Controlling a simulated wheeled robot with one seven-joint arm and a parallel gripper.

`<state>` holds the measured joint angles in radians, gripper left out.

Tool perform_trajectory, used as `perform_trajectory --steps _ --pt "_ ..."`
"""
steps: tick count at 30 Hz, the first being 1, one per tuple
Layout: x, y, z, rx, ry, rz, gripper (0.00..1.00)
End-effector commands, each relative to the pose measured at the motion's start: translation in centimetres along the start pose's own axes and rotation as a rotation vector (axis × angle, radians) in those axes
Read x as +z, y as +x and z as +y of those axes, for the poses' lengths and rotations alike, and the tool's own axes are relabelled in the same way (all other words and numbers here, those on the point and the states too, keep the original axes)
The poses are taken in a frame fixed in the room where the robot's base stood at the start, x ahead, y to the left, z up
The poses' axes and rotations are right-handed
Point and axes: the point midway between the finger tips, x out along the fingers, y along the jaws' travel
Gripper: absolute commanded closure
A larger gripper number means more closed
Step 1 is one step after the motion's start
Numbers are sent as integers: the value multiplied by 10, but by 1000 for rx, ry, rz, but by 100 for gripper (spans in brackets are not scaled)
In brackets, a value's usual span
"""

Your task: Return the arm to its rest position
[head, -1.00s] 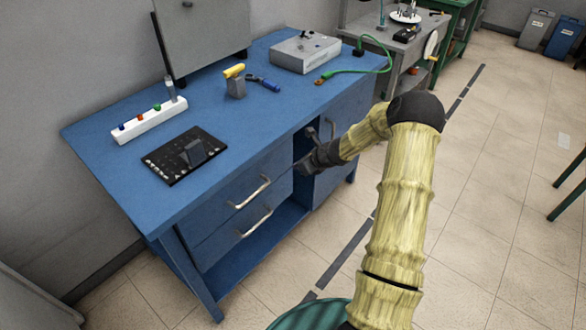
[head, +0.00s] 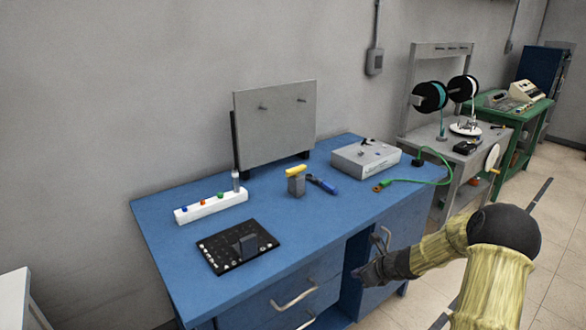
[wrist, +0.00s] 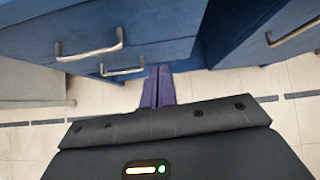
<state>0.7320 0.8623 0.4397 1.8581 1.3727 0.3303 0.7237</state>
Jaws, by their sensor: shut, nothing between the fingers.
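My arm reaches in from the lower right of the head view, bent at a dark joint. My gripper (head: 360,276) is in front of the blue workbench (head: 160,240), by its open gap beside the drawers. In the wrist view my gripper's fingers (wrist: 157,84) are together with nothing between them. They point toward the bench front, between a drawer handle (wrist: 90,50) on the left and another handle (wrist: 292,32) on the right. Whether the gripper touches the bench cannot be told.
On the bench are a black board (head: 240,252), a white strip with coloured buttons (head: 210,208), a yellow-topped block (head: 296,184), a grey box (head: 366,160) and a green cable (head: 440,181). A grey panel (head: 275,125) stands behind. Tiled floor (head: 395,312) is open in front.

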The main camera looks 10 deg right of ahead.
Motion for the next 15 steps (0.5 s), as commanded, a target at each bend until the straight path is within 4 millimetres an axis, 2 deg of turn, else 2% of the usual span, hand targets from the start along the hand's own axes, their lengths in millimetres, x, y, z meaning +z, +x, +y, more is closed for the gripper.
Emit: perform_trajectory --steps 5,9,15 --pt "24 -26 50 77 -358 85 100" --pt "37 -59 99 171 -758 169 100" --pt "44 -116 158 317 -1312 262 100"
